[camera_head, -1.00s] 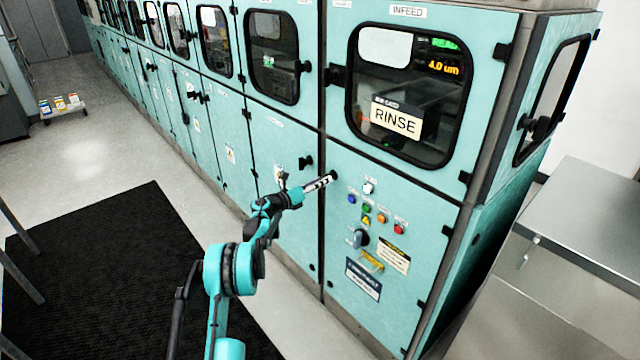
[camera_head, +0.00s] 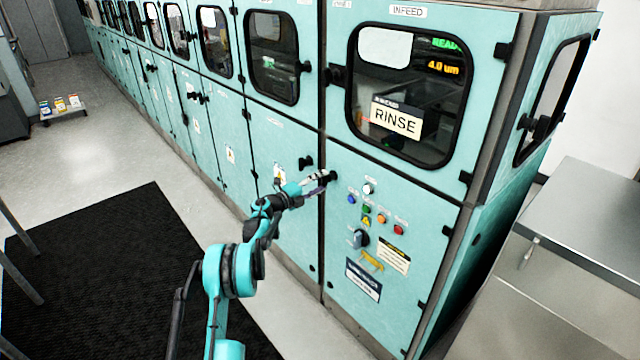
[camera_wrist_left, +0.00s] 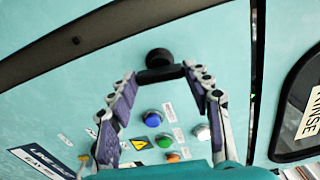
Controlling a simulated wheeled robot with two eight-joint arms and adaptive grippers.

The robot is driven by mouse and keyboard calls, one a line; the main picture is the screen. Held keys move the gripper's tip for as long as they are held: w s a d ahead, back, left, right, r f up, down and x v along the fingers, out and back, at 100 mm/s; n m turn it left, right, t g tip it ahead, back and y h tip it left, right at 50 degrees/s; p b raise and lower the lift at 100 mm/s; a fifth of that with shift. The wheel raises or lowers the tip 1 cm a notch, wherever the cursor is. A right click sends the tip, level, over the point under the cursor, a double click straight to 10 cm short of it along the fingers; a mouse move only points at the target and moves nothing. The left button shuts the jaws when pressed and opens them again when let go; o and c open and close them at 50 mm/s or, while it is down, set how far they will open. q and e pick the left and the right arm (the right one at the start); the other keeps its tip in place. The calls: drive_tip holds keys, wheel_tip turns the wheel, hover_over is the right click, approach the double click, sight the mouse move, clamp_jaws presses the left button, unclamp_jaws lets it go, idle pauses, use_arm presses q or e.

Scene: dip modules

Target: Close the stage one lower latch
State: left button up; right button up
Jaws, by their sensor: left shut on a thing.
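A black latch (camera_head: 333,176) sits at the upper left edge of the lower teal door under the INFEED window. In the wrist view it shows as a round black knob with a dark bar (camera_wrist_left: 159,60). My left gripper (camera_head: 322,182) reaches it from the left. In the wrist view its two purple-padded fingers (camera_wrist_left: 164,73) stand on either side of the dark bar, with the tips against its ends. A second black latch (camera_head: 305,162) sits on the neighbouring lower door. My right gripper is not in view.
Coloured buttons (camera_head: 382,218), a black rotary switch (camera_head: 360,238) and labels lie just below and right of the latch. The RINSE window (camera_head: 410,95) is above. A metal table (camera_head: 585,215) stands right. A black mat (camera_head: 100,270) covers the floor at left.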

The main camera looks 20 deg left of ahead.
use_arm(q)
drive_tip(key=shift+n, duration=0.6)
drive_tip(key=o, duration=1.2)
drive_tip(key=shift+c, duration=0.2)
drive_tip(key=v, duration=1.2)
